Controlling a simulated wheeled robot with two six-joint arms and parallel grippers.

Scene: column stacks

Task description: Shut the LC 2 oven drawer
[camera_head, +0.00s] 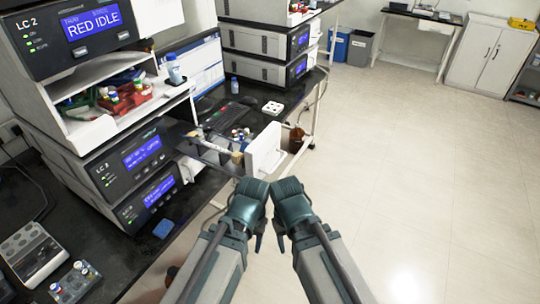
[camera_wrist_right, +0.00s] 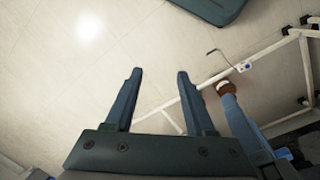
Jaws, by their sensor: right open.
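The LC 2 unit (camera_head: 82,27) stands at the top of the left stack, its display reading "RED IDLE". A pulled-out drawer with a white front panel (camera_head: 264,150) juts from the left stack, and a pale column (camera_head: 215,143) lies along it. I cannot tell for sure which unit the drawer belongs to. My left gripper (camera_head: 258,242) is in front of and below the drawer panel, apart from it; its fingers are mostly hidden. My right gripper (camera_head: 281,242) is beside it, also clear of the panel. In the right wrist view my right gripper (camera_wrist_right: 159,76) is open and empty.
An open tray with red and green holders (camera_head: 118,100) sits under LC 2. The LC 3 unit (camera_head: 130,160) is below it. The floor at right is clear.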

